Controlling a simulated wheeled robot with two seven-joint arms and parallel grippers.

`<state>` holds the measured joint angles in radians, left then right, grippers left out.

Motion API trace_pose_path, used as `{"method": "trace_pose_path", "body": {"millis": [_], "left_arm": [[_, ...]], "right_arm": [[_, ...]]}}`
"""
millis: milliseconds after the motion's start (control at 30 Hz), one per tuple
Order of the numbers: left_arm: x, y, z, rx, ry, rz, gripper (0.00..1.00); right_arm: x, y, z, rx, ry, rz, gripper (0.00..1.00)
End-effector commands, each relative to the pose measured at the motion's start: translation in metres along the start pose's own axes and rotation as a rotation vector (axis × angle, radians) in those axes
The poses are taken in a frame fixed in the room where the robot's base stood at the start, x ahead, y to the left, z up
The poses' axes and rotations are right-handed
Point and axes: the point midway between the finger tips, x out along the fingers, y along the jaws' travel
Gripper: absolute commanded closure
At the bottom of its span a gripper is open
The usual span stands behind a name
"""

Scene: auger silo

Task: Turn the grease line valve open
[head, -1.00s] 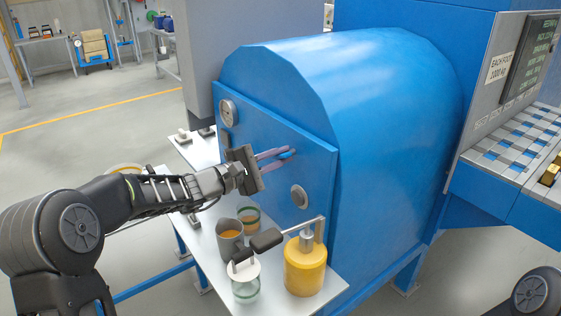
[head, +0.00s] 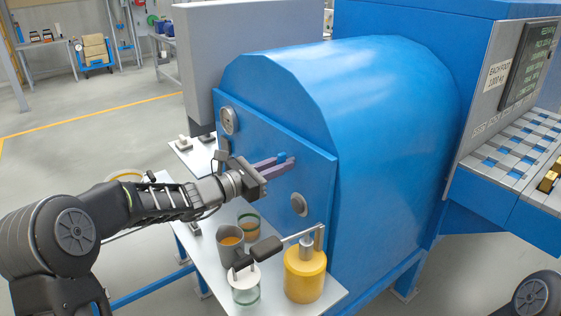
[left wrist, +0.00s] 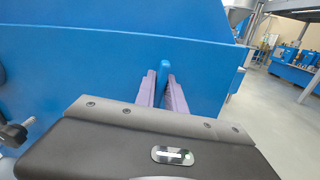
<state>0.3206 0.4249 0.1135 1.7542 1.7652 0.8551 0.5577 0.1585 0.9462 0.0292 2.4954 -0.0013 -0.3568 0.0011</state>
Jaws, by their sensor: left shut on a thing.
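The blue valve handle (head: 281,155) stands out from the flat blue front panel of the large blue housing (head: 370,110). My left gripper (head: 284,161) reaches in from the left, its two purple fingers shut on the handle. In the left wrist view the handle (left wrist: 163,78) stands upright between the fingers, its top just above them. The handle's base and the valve body are hidden. My right gripper is out of view.
Below the panel a light table (head: 205,268) carries a grey cup (head: 230,244), a glass jar (head: 246,288) and a yellow pot (head: 305,272) with a lever arm. Floor at left is clear.

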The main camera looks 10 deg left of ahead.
Motion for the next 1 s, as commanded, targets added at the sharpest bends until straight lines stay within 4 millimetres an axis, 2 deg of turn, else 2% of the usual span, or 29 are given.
{"method": "trace_pose_path", "body": {"millis": [300, 767, 800, 1000], "left_arm": [[0.0001, -0.0005, -0.0007, -0.126, 0.002, -0.001, 1.00], [0.0000, -0.0004, -0.0012, -0.141, 0.001, -0.001, 1.00], [0.0000, -0.0004, -0.0012, -0.141, 0.002, -0.001, 0.83], [0.0001, -0.0002, -0.0007, -0.140, 0.001, 0.000, 0.67]], "right_arm": [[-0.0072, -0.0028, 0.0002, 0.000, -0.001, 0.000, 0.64], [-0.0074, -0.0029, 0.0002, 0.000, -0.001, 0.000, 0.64], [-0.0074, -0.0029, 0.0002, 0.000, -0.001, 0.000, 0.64], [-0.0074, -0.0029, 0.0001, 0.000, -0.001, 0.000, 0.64]]}}
